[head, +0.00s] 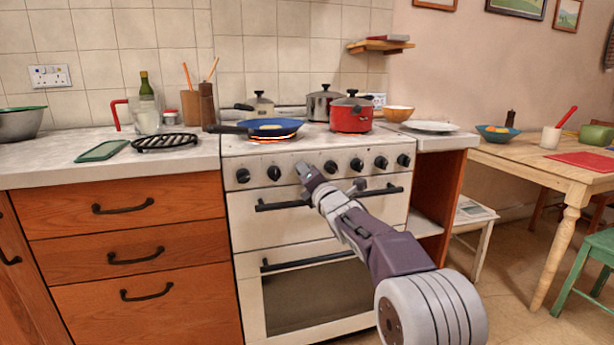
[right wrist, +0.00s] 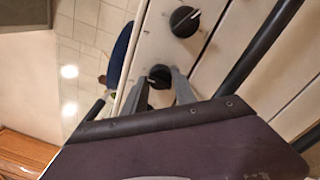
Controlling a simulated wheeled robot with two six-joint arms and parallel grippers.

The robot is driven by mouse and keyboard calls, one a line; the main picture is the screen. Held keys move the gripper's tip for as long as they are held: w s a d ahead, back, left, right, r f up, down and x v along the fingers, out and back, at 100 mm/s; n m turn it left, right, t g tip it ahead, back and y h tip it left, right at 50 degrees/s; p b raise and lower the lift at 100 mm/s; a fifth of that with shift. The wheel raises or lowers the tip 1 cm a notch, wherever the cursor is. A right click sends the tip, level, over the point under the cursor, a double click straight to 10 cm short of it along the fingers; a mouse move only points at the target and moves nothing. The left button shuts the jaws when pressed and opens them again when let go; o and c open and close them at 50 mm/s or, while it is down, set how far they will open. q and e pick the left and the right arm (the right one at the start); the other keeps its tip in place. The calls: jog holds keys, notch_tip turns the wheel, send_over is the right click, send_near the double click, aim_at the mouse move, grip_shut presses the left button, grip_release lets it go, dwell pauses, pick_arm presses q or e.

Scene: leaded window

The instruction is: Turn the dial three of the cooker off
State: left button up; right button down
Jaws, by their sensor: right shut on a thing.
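The white cooker (head: 240,210) stands against the tiled wall with a row of black dials along its front panel. My right gripper (head: 304,168) is at the third dial from the left, which it hides in the head view. In the right wrist view its two fingers (right wrist: 159,88) stand on either side of a black dial (right wrist: 160,76), shut on it. A small pale mark shows on that dial. Another dial (right wrist: 184,21) with a white pointer line is beside it, clear of the fingers. My left gripper is not in view.
A blue frying pan (head: 268,127) sits over a glowing orange-red ring at the hob's front left. A red pot (head: 351,115) and steel pots stand on the hob. The black oven handle (head: 285,205) runs just below the dials. The dining table (head: 545,165) is at the right.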

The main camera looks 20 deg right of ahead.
jog(key=shift+f, duration=0.25)
jog(key=c, duration=1)
grip_release()
jog(key=shift+r, duration=0.1)
jog(key=shift+s, duration=0.35)
jog(key=s, duration=0.8)
jog(key=shift+s+d+f+p, duration=0.2)
jog(key=shift+d+f+p, duration=0.05)
jog(key=shift+d+p, duration=0.05)
jog(key=shift+r, duration=0.1)
